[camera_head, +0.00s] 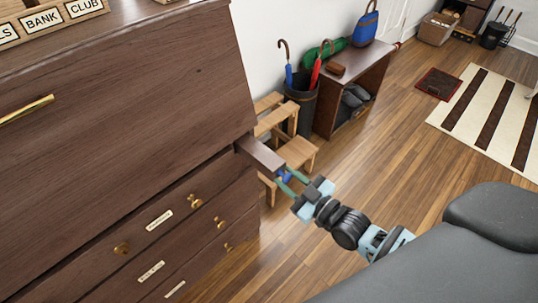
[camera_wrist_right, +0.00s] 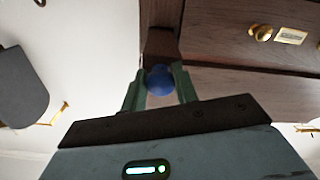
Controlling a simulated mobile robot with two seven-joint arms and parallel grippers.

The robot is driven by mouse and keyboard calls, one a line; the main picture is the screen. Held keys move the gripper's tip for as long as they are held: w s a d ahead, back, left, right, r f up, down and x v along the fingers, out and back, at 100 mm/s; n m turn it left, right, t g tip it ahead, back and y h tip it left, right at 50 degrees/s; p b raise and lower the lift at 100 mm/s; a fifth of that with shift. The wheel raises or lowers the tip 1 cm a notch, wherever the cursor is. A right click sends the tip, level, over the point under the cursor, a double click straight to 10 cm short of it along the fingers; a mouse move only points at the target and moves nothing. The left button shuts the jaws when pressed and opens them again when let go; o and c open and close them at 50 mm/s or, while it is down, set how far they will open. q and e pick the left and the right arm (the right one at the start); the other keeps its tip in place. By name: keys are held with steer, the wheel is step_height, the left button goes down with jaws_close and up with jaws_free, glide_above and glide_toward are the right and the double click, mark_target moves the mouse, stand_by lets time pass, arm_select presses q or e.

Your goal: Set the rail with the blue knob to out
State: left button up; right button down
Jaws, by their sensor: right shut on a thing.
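The rail (camera_head: 262,154) is a dark wooden bar standing out from the right end of the brown desk (camera_head: 140,110), just above the upper drawer. Its blue knob (camera_head: 286,177) is at the bar's outer end. My right gripper (camera_head: 290,180) is shut on the blue knob, one finger on each side. In the right wrist view the blue knob (camera_wrist_right: 160,81) sits between the green fingers, with the rail (camera_wrist_right: 160,45) behind it. My left gripper is not in view.
Several drawers with brass knobs (camera_head: 193,200) and labels lie below the rail. A wooden step stool (camera_head: 298,152) stands close beyond the rail and gripper. Farther back are an umbrella bin (camera_head: 300,105) and a low bench (camera_head: 362,75). The floor at right is open.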

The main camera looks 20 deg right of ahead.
steer(key=p+v, duration=0.3)
steer(key=v, duration=0.7)
steer(key=shift+s, duration=0.25)
steer(key=c, duration=1.4)
jaws_free()
steer(key=shift+s+d, duration=0.1)
steer(key=o, duration=0.3)
steer(key=shift+s, duration=0.1)
steer(key=shift+v, duration=3.85)
